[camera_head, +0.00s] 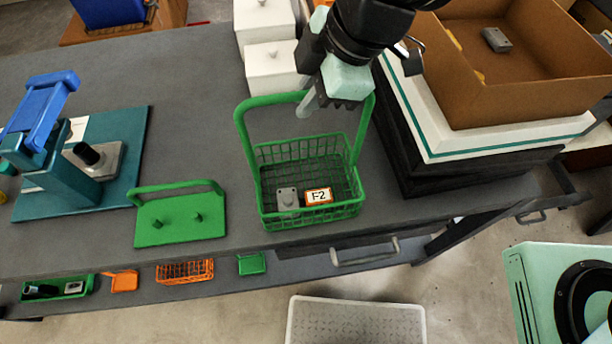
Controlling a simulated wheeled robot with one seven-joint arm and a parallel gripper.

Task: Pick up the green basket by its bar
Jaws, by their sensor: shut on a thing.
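The green basket (312,211) has mesh walls and a tall green handle whose bar (272,100) runs across the top. It is on or just over the grey table near the front edge; I cannot tell if its bottom touches. A small grey part (287,198) and an orange-framed tag reading F-2 (318,196) are inside it. My gripper (316,101) comes down from above and is shut on the bar near its middle. The fingers hide part of the bar.
A green plate with a handle (180,220) lies left of the basket. A teal stand (62,170) is further left. White boxes (272,68) stand behind. A cardboard box (530,80) sits on a stack at right. Small bins (185,271) are on a lower shelf.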

